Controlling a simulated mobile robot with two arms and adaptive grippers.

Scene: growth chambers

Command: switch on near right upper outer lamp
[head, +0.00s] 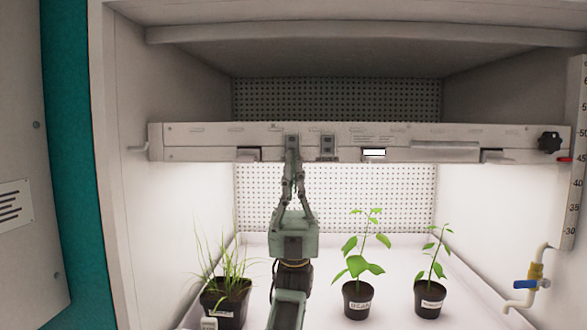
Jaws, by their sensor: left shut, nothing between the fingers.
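My left gripper (291,145) is shut and empty. It points up at the front face of the lamp bar (210,142), its fingertips in front of a small grey switch (292,141), which they partly cover. I cannot tell whether they touch it. A second small switch (328,144) sits just to the right on the same bar, uncovered. The space below the bar is brightly lit, and the compartment above it (340,98) is dark. The position of the covered switch is too small to tell. My right gripper is not in view.
Below the bar, a grassy plant in a black pot (226,302) and two leafy plants in pots (356,300) (429,300) stand on the white floor. A black knob (549,142) and height scale (577,150) are at the right. A tap (527,284) juts in lower right.

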